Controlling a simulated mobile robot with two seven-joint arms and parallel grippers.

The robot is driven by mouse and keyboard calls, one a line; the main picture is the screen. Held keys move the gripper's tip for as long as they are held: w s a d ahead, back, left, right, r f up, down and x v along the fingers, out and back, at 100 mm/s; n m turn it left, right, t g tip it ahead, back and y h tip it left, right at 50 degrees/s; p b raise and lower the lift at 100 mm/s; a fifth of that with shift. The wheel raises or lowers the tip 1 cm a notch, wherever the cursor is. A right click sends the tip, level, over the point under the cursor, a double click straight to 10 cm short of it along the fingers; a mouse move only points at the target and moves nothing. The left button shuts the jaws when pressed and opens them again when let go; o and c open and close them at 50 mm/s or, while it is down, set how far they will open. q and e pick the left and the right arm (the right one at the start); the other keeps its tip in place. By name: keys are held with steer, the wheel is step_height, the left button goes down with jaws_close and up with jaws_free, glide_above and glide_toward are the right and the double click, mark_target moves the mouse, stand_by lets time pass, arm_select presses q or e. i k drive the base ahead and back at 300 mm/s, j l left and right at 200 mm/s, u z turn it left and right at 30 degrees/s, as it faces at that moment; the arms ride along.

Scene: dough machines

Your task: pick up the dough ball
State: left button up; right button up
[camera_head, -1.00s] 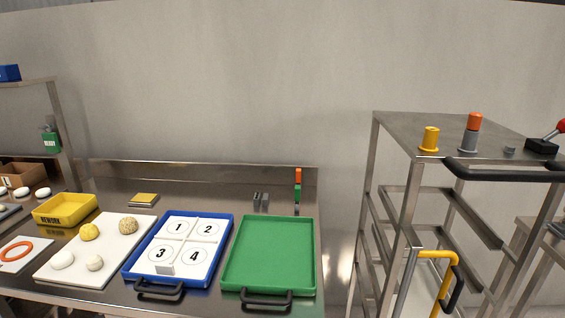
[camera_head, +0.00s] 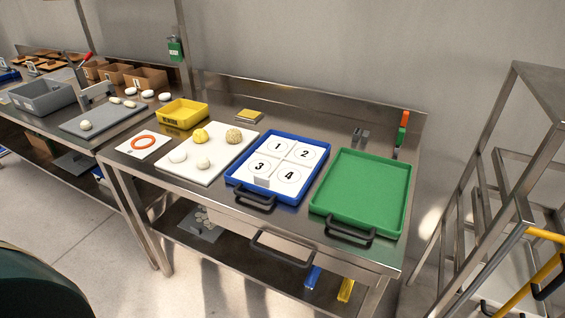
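Several dough balls lie on a white board on the steel table. A yellow ball (camera_head: 201,136) is at its upper left and a speckled tan ball (camera_head: 234,136) at its upper right. A white ball (camera_head: 178,156) and a cream ball (camera_head: 203,163) are nearer the front. The white board (camera_head: 215,158) lies flat between the yellow bin and the blue tray. More pale balls, one of them a ball (camera_head: 86,125) on a grey board, are on the table further left. Neither gripper is in view.
A blue tray (camera_head: 236,182) with numbered squares and an empty green tray (camera_head: 365,192) stand to the right. A yellow bin (camera_head: 182,112) and an orange ring (camera_head: 143,141) are to the left. A steel rack (camera_head: 490,190) stands at far right. Floor is open in front at left.

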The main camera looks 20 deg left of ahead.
mark_target(203, 162)
steer(key=u, duration=1.25)
